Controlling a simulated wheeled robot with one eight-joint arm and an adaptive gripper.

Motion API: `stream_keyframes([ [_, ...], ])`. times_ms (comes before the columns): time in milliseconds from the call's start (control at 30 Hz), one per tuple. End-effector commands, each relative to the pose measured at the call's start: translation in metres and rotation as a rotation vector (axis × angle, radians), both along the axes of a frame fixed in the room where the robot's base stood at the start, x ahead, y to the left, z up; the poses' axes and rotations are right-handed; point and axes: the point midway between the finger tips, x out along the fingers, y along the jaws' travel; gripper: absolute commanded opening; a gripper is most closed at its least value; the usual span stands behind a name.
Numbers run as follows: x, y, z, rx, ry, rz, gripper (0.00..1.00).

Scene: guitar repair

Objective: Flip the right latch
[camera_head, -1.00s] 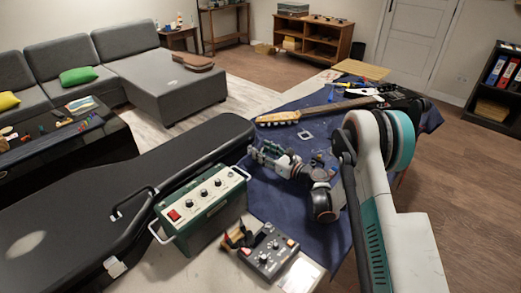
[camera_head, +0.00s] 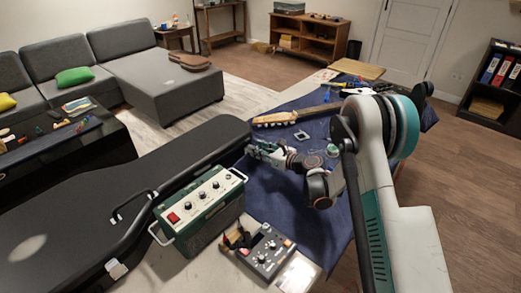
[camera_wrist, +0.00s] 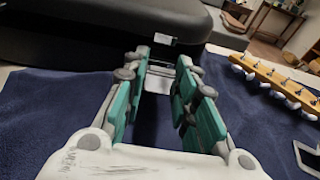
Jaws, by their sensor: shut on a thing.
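The black guitar case (camera_head: 120,185) lies closed on the table, and its side fills the top of the wrist view (camera_wrist: 90,40). The right latch (camera_wrist: 163,39) shows in the wrist view as a small pale metal plate on the case side, straight beyond my fingertips. My gripper (camera_head: 252,150) is at the case's far right side, with teal pads on both fingers (camera_wrist: 158,75). It is shut on the latch's pale lower part between the fingertips. In the head view my gripper hides this latch. The other latch (camera_head: 116,268) is at the near end of the case.
A guitar with a pale headstock (camera_head: 275,118) lies on the blue cloth (camera_head: 290,215), also in the wrist view (camera_wrist: 280,82). Small parts lie near my wrist.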

Motion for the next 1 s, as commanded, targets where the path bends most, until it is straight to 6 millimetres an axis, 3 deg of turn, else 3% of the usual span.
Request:
stream_keyframes([
  [100, 0.003, 0.004, 0.01, -0.069, 0.052, 0.0, 0.0],
  [500, 0.011, 0.014, 0.018, -0.244, 0.191, 0.001, 0.0],
  [1000, 0.013, 0.016, 0.018, -0.284, 0.224, -0.001, 0.0],
])
